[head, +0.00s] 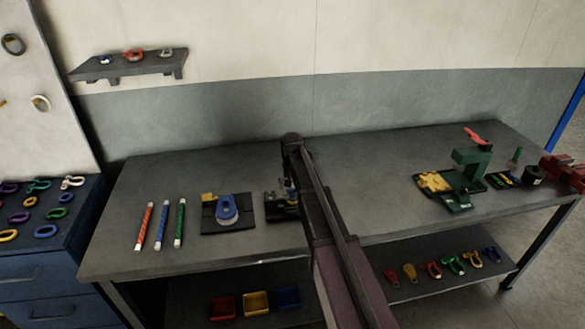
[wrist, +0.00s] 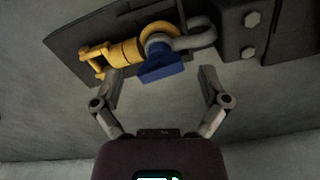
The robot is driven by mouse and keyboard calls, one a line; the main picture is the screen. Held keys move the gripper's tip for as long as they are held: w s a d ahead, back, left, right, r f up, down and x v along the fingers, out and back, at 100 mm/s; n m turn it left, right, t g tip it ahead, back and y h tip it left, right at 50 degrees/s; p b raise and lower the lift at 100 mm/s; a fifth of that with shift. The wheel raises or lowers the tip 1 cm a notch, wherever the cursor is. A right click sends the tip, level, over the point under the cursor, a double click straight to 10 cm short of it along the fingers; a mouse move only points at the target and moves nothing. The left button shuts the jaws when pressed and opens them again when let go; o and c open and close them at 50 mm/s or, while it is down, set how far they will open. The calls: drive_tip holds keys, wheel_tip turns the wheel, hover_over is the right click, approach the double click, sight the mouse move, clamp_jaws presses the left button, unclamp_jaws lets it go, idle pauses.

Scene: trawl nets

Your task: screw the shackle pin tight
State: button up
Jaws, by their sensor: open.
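In the wrist view a grey metal shackle (wrist: 200,38) sits on a dark fixture plate (wrist: 72,32). A yellow fitting (wrist: 126,52) with a ring and a forked end joins it from the left. A blue flat-faced piece (wrist: 158,70), which looks like the pin's head, juts toward me beside the grey metal. My gripper (wrist: 160,88) is open and empty. Its fingers are spread to either side of the blue piece, apart from it. The pin's thread is hidden. In the head view my arm covers much of this dark fixture (head: 274,209).
Two hex bolts (wrist: 250,36) stand on the fixture's right. On the bench (head: 130,255), a plate with a blue shackle (head: 227,210) and striped rods (head: 162,225) lie left. A green press (head: 470,165) stands right.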

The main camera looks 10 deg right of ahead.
sight(292, 189)
drive_tip(key=n, duration=1.3)
drive_tip(key=shift+n, duration=0.4)
drive_tip(key=n, duration=1.3)
drive_tip(key=shift+r, duration=0.15)
wheel_tip(292, 189, up, 9)
drive_tip(key=p, duration=0.9)
drive_tip(key=shift+f, duration=0.2)
idle(0.3)
idle(0.5)
